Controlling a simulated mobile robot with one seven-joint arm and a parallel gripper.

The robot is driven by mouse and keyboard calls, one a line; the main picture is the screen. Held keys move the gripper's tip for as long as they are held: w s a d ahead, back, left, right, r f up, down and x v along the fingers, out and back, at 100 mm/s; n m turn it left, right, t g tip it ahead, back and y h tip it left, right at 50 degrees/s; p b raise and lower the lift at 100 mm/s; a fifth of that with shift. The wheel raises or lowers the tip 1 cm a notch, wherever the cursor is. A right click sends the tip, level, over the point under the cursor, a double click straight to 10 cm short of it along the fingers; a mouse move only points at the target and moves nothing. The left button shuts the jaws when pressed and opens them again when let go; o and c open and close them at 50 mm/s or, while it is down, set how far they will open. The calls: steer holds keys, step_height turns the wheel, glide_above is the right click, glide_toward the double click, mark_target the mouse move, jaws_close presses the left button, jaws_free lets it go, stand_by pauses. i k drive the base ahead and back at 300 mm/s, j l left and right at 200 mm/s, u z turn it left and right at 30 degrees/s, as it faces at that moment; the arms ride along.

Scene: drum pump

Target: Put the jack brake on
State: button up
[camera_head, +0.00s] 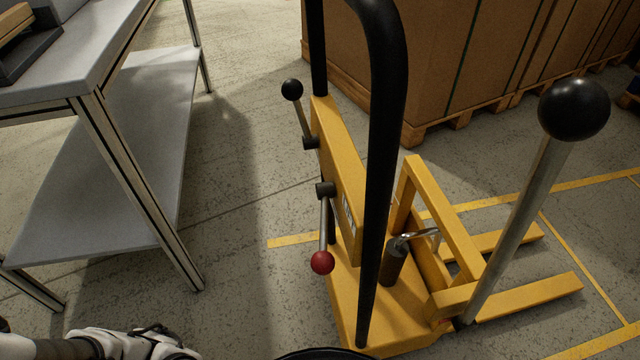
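The yellow jack (345,175) stands upright in the middle, with a black tubular handle (385,150). On its near left side are two short levers. The upper one has a black knob (292,89) and points up and slightly left from its dark pivot. The lower one has a red knob (322,262) and hangs down from its pivot. A small white label (348,214) beside it is too small to read surely. A long grey lever with a large black ball (574,108) leans up to the right. My white arm shows at the lower left; my gripper's fingers are not visible.
A metal-framed table (105,65) with a lower shelf (120,165) stands on the left. Large brown boxes on pallets (440,60) stand behind the jack. Yellow lines mark the floor. Bare floor (245,200) lies between table and jack.

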mark_target(292, 89)
steer(key=k+j, duration=0.1)
steer(key=j, duration=0.45)
steer(key=j+z, duration=0.1)
steer(key=j, duration=0.45)
steer(key=k+j, duration=0.2)
steer(key=j, duration=0.3)
steer(key=i+j+z, duration=0.05)
